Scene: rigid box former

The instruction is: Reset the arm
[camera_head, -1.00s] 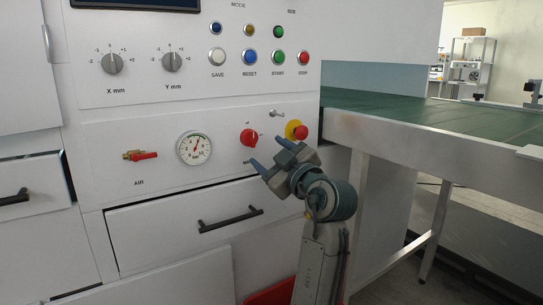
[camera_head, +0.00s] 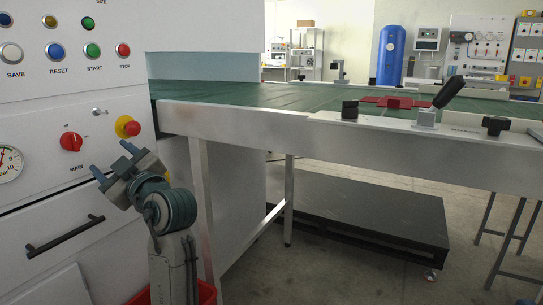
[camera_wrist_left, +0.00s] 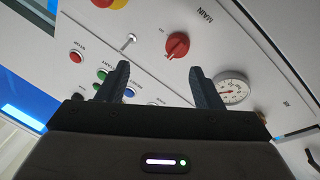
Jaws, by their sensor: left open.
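My left gripper (camera_head: 113,164) is open and empty in the head view, in front of the machine's white lower panel. It points up and left, below the red MAIN knob (camera_head: 71,141) and the yellow and red stop button (camera_head: 127,127). In the left wrist view its two fingers (camera_wrist_left: 158,88) stand wide apart with nothing between them. The red MAIN knob (camera_wrist_left: 177,45) shows beyond and between the fingertips there, and the pressure gauge (camera_wrist_left: 232,90) is behind the right finger. I cannot tell the exact gap to the panel. My right gripper is not in view.
A green conveyor table (camera_head: 250,95) with a metal side rail runs right from the machine. A red piece (camera_head: 398,102) and a black lever (camera_head: 449,92) are on it. A dark low platform (camera_head: 350,215) is beneath. A red bin (camera_head: 206,292) stands at my arm. A drawer handle (camera_head: 64,235) sticks out.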

